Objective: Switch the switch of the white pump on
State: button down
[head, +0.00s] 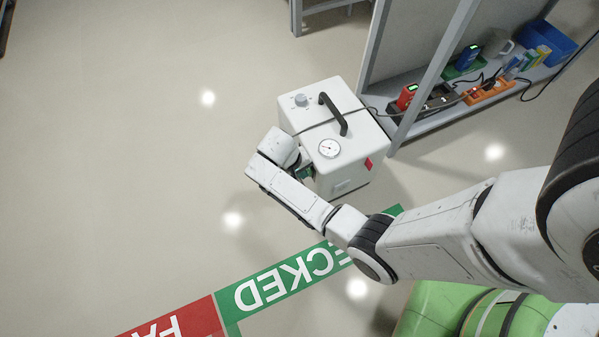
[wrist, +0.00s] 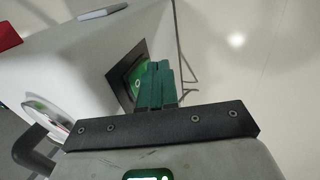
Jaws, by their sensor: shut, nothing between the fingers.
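The white pump (head: 355,165) stands on the floor, a box with a black handle, a round gauge and a grey knob on top. In the wrist view its white side (wrist: 80,65) fills the left. A green switch (wrist: 139,86) in a black frame sits on that side, with a pale round mark, partly hidden by my fingers. My gripper (wrist: 157,68) is shut and empty, its teal fingers together right in front of the switch. I cannot tell if they touch it. In the head view my wrist is against the pump's left side and hides the switch.
A grey shelf (head: 420,75) behind right holds a blue bin (head: 549,42), a red device (head: 407,97) and an orange power strip (head: 488,92). A dark cable crosses the pump's top. A green and red floor marking (head: 215,300) lies in front. The floor at left is clear.

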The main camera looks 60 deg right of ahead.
jog(key=shift+s+d+f, duration=0.1)
jog(key=shift+s+d, duration=0.05)
jog(key=shift+d, duration=0.05)
dwell(0.4)
jog(key=shift+r+p, duration=0.85)
jog(key=shift+p, duration=0.15)
jog(key=shift+a, duration=0.1)
